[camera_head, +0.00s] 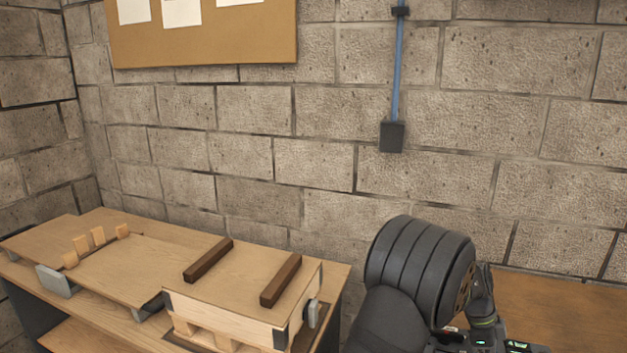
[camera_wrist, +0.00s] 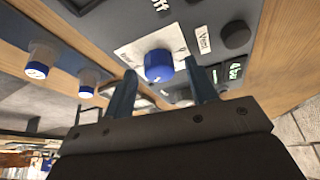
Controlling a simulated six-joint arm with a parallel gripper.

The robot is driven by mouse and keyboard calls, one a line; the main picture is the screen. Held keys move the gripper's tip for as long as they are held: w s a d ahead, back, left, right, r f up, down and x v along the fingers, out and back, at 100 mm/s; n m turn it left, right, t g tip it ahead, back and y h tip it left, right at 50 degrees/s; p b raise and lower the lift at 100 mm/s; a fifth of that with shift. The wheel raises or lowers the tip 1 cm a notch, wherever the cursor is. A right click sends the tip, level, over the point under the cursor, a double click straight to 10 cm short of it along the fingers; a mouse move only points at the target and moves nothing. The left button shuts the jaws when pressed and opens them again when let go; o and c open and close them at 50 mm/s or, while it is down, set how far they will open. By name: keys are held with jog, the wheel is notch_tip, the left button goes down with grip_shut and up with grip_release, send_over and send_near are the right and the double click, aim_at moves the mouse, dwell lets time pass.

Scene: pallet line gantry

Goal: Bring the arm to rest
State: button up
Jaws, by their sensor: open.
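My gripper (camera_wrist: 160,68) shows in the wrist view with its two dark fingers apart and nothing held between them. A blue knob (camera_wrist: 158,66) on a white plate of a dark panel appears between and beyond the fingertips; I cannot tell how far off it is. In the camera_head view, my dark arm stands at the lower right, and the fingers cannot be made out there.
The dark panel (camera_wrist: 205,17) also bears a black button (camera_wrist: 236,35), and blue-capped white knobs (camera_wrist: 40,60) are at left. A wooden box (camera_head: 240,290) with dark bars and a low tray (camera_head: 135,270) stand on the bench, left of my arm. A block wall (camera_head: 320,170) closes the back.

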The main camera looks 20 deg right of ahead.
jog(key=shift+s+n+t+h, duration=0.1)
jog(key=shift+n+t+h, duration=0.2)
jog(key=shift+n, duration=0.85)
jog(key=shift+s+n+t+h, duration=0.1)
jog(key=shift+n+t+h, duration=0.2)
jog(key=shift+n, duration=0.85)
jog(key=shift+w, duration=0.1)
jog(key=o, duration=1.1)
jog(key=shift+c, duration=0.2)
jog(key=s+a+r+m+t, duration=0.15)
jog(key=s+r, duration=0.35)
jog(key=r, duration=0.6)
jog(key=s+r+m+t, duration=0.15)
jog(key=s+r, duration=0.45)
jog(key=r, duration=0.6)
jog(key=w+x, duration=0.1)
jog(key=x, duration=0.9)
jog(key=shift+d+t+h, duration=0.2)
jog(key=shift+t+h, duration=0.1)
jog(key=shift+t, duration=0.1)
jog(key=shift+r, duration=0.1)
